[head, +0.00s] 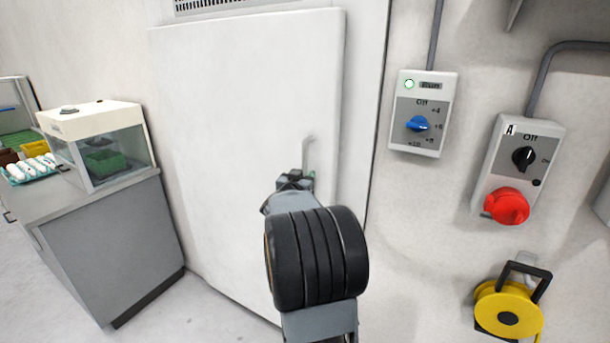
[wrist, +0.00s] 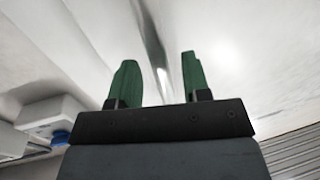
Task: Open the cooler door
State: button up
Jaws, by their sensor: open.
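The cooler door (head: 230,120) is a large white panel in the head view, and it looks shut in its frame. Its handle (head: 308,155) is a slim grey vertical bar near the door's right edge. My gripper (head: 297,178) is at the handle's lower part, which it partly hides. In the wrist view, my gripper (wrist: 158,80) has its two green fingers apart, with the metal handle (wrist: 152,50) showing between or just beyond them. I cannot tell whether the fingers touch the handle.
Right of the door are a control box with a blue knob (head: 418,123), a switch box with a red knob (head: 507,205) and a yellow reel (head: 508,308). A grey cabinet (head: 110,240) with an incubator (head: 97,140) and an egg tray (head: 30,170) stands left.

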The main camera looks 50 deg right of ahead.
jog(key=shift+x, duration=0.95)
jog(key=shift+c, duration=0.2)
grip_shut()
